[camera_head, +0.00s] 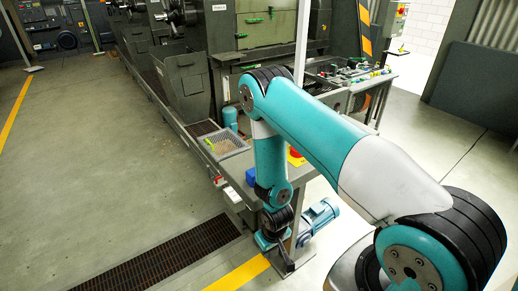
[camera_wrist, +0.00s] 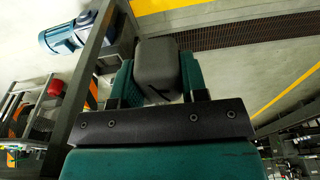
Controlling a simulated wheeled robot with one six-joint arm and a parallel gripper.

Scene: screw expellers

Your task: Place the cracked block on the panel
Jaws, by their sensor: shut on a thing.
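My gripper (camera_wrist: 157,78) is shut on the cracked block (camera_wrist: 156,58), a dark grey block with rounded edges and a thin dark crack line on its lower face. The teal fingers press it from left and right in the wrist view. In the head view my gripper (camera_head: 277,251) hangs low beside the near end of the workbench (camera_head: 254,167), above the floor; the block is hard to make out there. I cannot tell for certain which surface is the panel; a large dark grey sheet (camera_head: 476,84) leans at the right wall.
A wire-mesh tray (camera_head: 226,145), a blue box (camera_head: 251,175) and a red-yellow button box (camera_head: 296,157) are on the bench. A blue motor (camera_head: 320,217) sits by its leg. A floor grate (camera_head: 165,258) and yellow line (camera_head: 240,275) lie nearby. Open floor is left.

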